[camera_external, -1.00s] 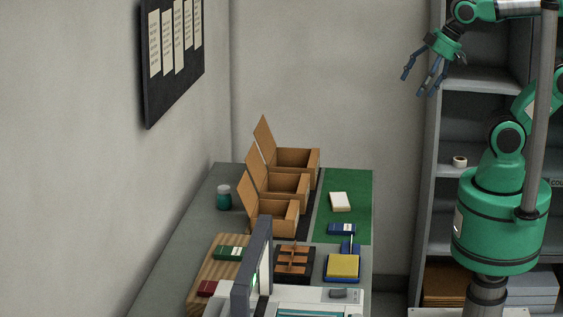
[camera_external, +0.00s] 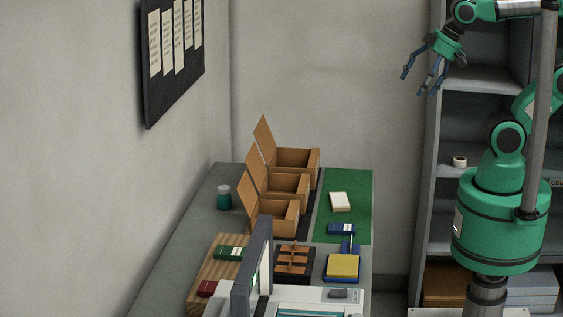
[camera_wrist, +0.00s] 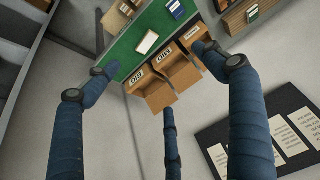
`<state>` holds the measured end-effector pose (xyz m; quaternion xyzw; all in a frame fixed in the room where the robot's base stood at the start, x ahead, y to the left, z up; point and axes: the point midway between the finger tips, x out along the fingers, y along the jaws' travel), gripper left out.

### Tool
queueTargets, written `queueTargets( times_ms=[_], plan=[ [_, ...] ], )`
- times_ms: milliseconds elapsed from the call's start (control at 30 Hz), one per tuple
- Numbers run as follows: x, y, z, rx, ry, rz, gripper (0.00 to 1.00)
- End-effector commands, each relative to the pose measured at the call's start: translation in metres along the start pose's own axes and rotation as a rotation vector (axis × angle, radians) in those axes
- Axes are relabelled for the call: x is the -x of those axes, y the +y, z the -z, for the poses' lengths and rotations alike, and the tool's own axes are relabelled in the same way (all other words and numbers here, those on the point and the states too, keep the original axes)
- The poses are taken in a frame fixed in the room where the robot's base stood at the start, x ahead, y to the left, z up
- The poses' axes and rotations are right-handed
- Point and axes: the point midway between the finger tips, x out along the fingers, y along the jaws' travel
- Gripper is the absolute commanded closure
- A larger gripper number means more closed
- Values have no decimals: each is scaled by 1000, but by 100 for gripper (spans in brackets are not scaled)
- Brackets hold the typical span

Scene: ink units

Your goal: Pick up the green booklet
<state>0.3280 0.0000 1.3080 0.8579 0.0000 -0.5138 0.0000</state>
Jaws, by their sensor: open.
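The green booklet (camera_external: 231,253) with a white label lies on a wooden board (camera_external: 208,270) at the left side of the table, beyond the grey upright panel. In the wrist view a small green and white item, probably the same booklet (camera_wrist: 253,13), shows at the top right edge. My gripper (camera_external: 420,80) is open and empty, its blue fingers spread.
Brown open-lidded boxes (camera_external: 283,216) stand mid-table beside a green mat (camera_external: 346,180) with a white pad (camera_external: 340,202). A red booklet (camera_external: 208,288) lies near the green one. A grey panel (camera_external: 252,270) rises just right of the board. A jar (camera_external: 224,197) stands behind.

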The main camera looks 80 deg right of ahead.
Motion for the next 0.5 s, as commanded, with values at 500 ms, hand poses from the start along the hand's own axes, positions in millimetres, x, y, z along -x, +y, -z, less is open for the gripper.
queueTargets(
  times_ms=[500],
  plan=[
    [3, -4, 21, 0, -15, 6, 17]
  ],
)
